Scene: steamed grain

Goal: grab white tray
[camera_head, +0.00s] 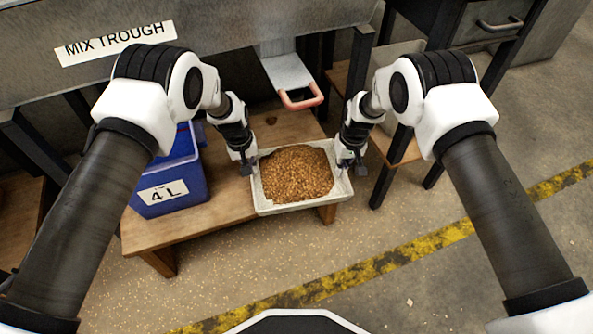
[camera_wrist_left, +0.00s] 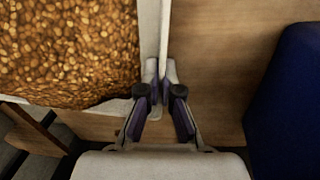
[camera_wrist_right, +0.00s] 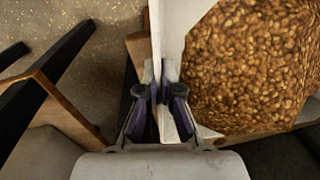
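The white tray (camera_head: 292,207) is filled with brown grain (camera_head: 297,173) and sits on the low wooden bench, its right end reaching the bench's end. My left gripper (camera_head: 247,166) is at the tray's left wall; in the left wrist view its fingers (camera_wrist_left: 160,88) are closed on either side of the wall's rim (camera_wrist_left: 165,35). My right gripper (camera_head: 350,163) is at the right wall; in the right wrist view its fingers (camera_wrist_right: 160,88) pinch that wall (camera_wrist_right: 163,35). The tray looks level. I cannot tell whether its underside touches the bench.
A blue bin (camera_head: 172,180) marked 4 L stands on the bench (camera_head: 205,222) close to my left gripper. The mix trough (camera_head: 215,35) is above and behind, with a pink-handled chute (camera_head: 290,78) over the bench. Open floor (camera_head: 390,225) lies in front and right.

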